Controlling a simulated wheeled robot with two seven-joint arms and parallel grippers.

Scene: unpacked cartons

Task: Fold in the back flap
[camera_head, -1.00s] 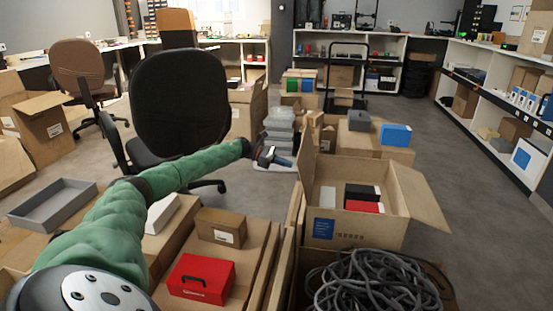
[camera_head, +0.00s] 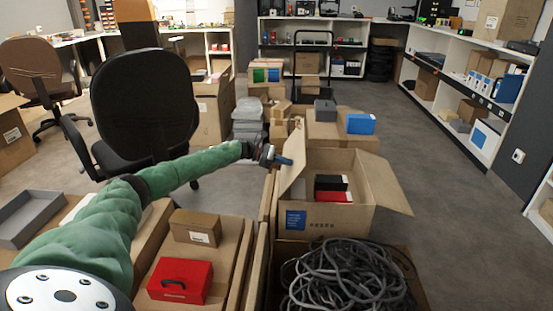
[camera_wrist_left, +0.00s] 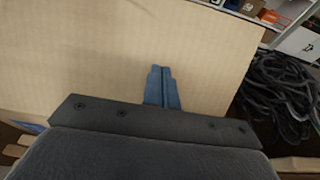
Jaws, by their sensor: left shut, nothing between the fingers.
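The open carton (camera_head: 335,218) stands right of centre in the head view, with a red box and a black box inside. Its left flap (camera_head: 295,175) stands up and its right flap (camera_head: 387,186) spreads outward. I cannot clearly make out the back flap at the far edge. My left gripper (camera_head: 289,161) is shut and empty, its blue fingertips at the upper part of the left flap; contact is unclear. In the left wrist view, the shut fingers (camera_wrist_left: 162,72) lie in front of a broad cardboard panel (camera_wrist_left: 90,50). My right gripper is out of view.
A box of coiled dark cables (camera_head: 350,280) stands in front of the carton. A red case (camera_head: 180,281) and a small brown box (camera_head: 195,227) lie on cartons at left. A black chair (camera_head: 145,105) stands behind my left arm. Grey floor is free at right.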

